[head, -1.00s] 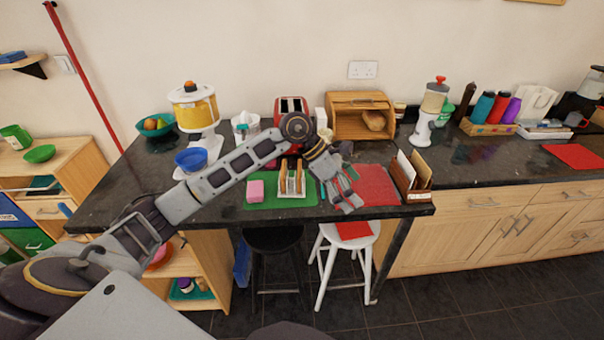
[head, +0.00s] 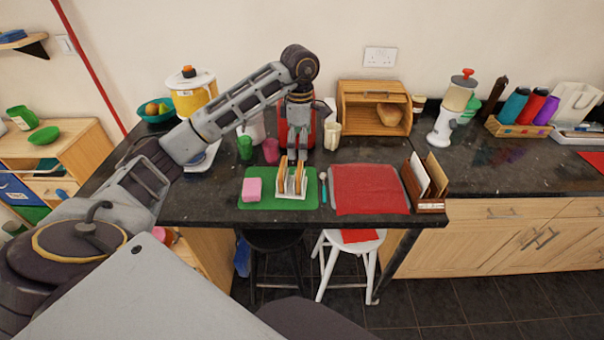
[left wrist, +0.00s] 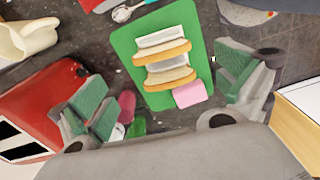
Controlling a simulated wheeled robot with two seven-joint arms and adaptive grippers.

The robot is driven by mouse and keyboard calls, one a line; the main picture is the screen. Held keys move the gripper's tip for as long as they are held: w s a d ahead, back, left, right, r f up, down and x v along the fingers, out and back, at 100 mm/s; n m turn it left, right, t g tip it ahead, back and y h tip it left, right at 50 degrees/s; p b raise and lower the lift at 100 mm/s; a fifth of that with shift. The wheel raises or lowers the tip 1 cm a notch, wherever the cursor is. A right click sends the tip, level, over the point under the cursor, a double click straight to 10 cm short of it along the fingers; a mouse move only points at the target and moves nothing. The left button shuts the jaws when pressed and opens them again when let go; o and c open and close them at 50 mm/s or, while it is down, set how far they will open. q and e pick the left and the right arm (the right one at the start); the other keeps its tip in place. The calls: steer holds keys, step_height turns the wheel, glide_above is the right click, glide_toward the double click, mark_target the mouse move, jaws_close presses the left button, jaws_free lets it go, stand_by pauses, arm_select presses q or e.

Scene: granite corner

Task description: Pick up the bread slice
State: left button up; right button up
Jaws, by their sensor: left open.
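Two tan bread slices (head: 283,175) stand upright in a white rack (head: 292,195) on a green mat (head: 257,204). The left wrist view shows the slices (left wrist: 165,54) and the rack (left wrist: 160,39) from above. My left gripper (head: 296,148) points down behind the rack, in front of the red toaster, and is apart from the bread. In the left wrist view its two green-padded fingers (left wrist: 168,92) are spread wide with nothing held between them. The fingers partly blend with the toaster in the head view. My right gripper is not in view.
A pink sponge (head: 252,188) lies on the mat left of the rack. A spoon (head: 323,190) and a red mat (head: 370,189) lie to the right. Near the gripper are the toaster (left wrist: 40,110), a cream mug (head: 332,136), and green (head: 245,147) and pink (head: 271,151) cups.

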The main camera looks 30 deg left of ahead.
mark_target(300, 163)
arm_select(q)
steer(key=shift+f, duration=1.15)
steer(key=shift+f+p, duration=0.5)
steer(key=shift+f, duration=2.65)
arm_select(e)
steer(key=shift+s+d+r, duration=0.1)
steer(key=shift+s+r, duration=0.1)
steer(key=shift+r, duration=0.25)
arm_select(q)
steer(key=shift+f, duration=0.15)
steer(key=shift+f+p, duration=0.5)
steer(key=shift+f, duration=1.95)
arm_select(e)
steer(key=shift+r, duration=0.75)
arm_select(q)
steer(key=shift+s, duration=0.1)
steer(key=c, duration=0.7)
